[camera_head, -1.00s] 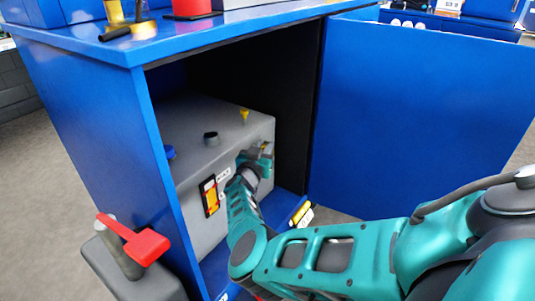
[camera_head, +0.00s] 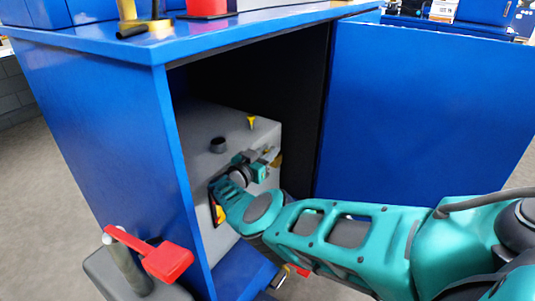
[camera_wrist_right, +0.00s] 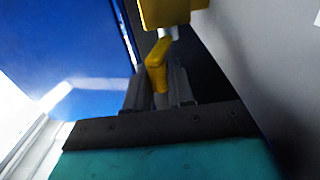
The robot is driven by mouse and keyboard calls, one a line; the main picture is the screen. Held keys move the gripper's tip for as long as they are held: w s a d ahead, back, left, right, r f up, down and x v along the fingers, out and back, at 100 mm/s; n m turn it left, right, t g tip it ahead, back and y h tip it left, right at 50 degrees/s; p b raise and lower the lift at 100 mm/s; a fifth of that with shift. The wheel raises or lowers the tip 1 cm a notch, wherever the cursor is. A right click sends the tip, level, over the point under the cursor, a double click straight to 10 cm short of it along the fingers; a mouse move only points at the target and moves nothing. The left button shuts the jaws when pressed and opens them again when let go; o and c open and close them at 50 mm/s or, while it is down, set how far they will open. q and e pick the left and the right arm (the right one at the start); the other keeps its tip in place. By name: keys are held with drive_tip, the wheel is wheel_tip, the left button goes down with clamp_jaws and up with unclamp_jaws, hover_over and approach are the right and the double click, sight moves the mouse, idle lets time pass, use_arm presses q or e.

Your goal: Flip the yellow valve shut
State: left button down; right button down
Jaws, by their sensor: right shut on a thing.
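The yellow valve (camera_head: 276,160) is on the front of a grey box (camera_head: 262,136) inside the blue cabinet, largely hidden by my right gripper (camera_head: 264,158). In the right wrist view, a yellow handle (camera_wrist_right: 157,66) hangs below a larger yellow body (camera_wrist_right: 165,12). My right gripper (camera_wrist_right: 160,88) is shut on this handle, with its end between the two fingers. The handle's exact angle is hard to tell. My left gripper is not in view.
The blue cabinet (camera_head: 105,125) stands with its door (camera_head: 420,110) open to the right. A red lever (camera_head: 165,260) stands outside at lower left.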

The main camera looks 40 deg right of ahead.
idle(0.3)
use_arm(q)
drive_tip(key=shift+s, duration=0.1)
use_arm(e)
drive_tip(key=c, duration=1.1)
unclamp_jaws()
drive_tip(key=shift+r+p, duration=0.45)
drive_tip(key=shift+r, duration=0.05)
wheel_tip(320, 180, up, 9)
drive_tip(key=p, duration=0.7)
drive_tip(key=shift+r, duration=0.15)
use_arm(q)
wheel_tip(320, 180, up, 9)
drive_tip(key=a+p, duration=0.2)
drive_tip(key=p, duration=0.2)
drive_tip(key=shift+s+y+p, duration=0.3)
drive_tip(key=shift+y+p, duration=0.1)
use_arm(e)
wheel_tip(320, 180, up, 10)
drive_tip(key=shift+f, duration=0.1)
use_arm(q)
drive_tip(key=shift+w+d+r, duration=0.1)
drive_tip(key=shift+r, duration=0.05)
use_arm(e)
drive_tip(key=shift+c, duration=0.2)
